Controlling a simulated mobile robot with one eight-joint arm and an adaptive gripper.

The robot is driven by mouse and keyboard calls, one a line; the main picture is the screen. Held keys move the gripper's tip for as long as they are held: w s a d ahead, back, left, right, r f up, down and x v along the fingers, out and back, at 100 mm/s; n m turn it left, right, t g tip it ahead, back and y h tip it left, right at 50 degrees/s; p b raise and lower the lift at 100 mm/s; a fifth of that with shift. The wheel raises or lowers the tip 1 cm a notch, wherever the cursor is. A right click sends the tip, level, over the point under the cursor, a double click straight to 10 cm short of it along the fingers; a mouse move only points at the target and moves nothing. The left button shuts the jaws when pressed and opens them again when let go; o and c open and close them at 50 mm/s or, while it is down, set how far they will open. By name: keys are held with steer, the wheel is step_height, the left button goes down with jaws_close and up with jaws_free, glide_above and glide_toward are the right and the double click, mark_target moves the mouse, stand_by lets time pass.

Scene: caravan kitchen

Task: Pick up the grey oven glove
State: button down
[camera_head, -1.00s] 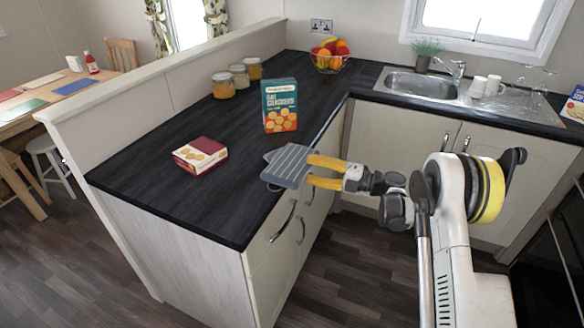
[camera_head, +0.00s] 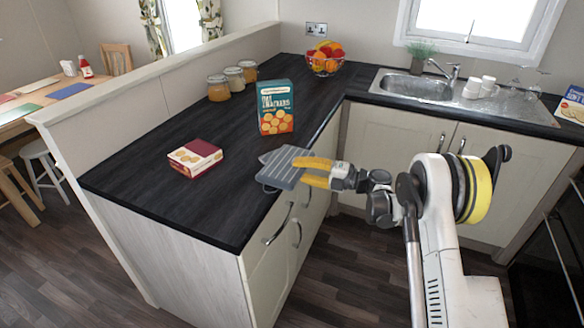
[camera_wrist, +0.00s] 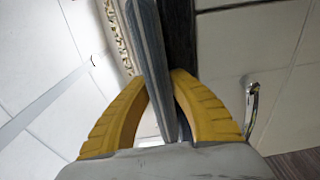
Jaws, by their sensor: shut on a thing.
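The grey oven glove (camera_head: 282,167) has pale stripes and is at the front right edge of the dark worktop in the head view. My gripper (camera_head: 315,172) has yellow fingers and is shut on the glove's right side. In the wrist view the glove (camera_wrist: 150,60) shows edge-on as a thin grey slab between the two yellow fingers of my gripper (camera_wrist: 160,95). The glove looks to be at about worktop height; I cannot tell whether it touches the worktop.
A red and cream box (camera_head: 195,158) lies left of the glove on the dark worktop (camera_head: 160,205). A teal cracker box (camera_head: 276,107) stands behind it. Jars (camera_head: 234,78) and a fruit bowl (camera_head: 324,62) are further back. Drawer handles (camera_head: 279,224) stick out below the edge.

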steer(key=shift+r+p, duration=0.3)
steer(key=shift+r, duration=0.2)
steer(key=r+p, duration=0.1)
steer(key=r, duration=0.1)
steer(key=r+p, duration=0.1)
steer(key=r, duration=0.1)
steer(key=shift+d, duration=0.4)
steer(key=d+r+p, duration=0.3)
steer(key=d+r, duration=0.3)
steer(key=d, duration=0.5)
steer(key=shift+s, duration=0.3)
